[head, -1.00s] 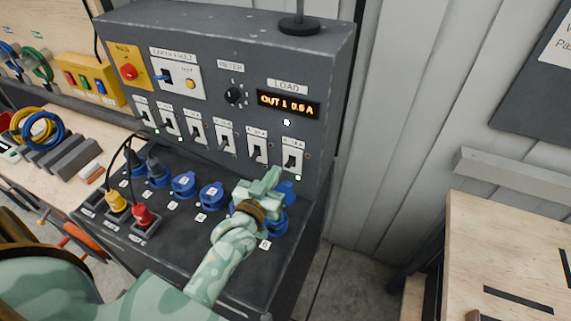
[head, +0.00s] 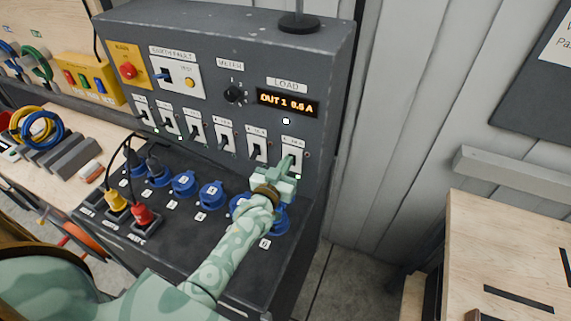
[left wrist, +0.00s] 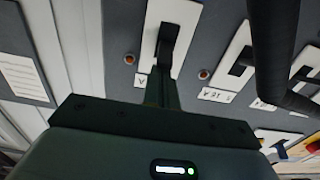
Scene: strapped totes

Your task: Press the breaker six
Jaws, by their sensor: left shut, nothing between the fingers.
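The breaker panel (head: 190,85) is a grey box with a row of black-levered breakers on white plates. Breaker six (head: 291,148) is the rightmost one, partly hidden behind my left gripper (head: 287,170). The left gripper is shut and empty, its tip at the lower part of that breaker's plate. In the left wrist view, the shut fingers (left wrist: 160,88) reach up to the black lever (left wrist: 166,45) on its white plate and overlap its lower end; I cannot tell whether they touch. My right gripper is not in view.
A load display (head: 288,103) reads "OUT 1 0.6 A". Blue sockets (head: 211,195) and red and yellow plugs (head: 142,213) with black cables sit on the sloped deck below. A wooden table (head: 500,260) stands to the right, with floor between.

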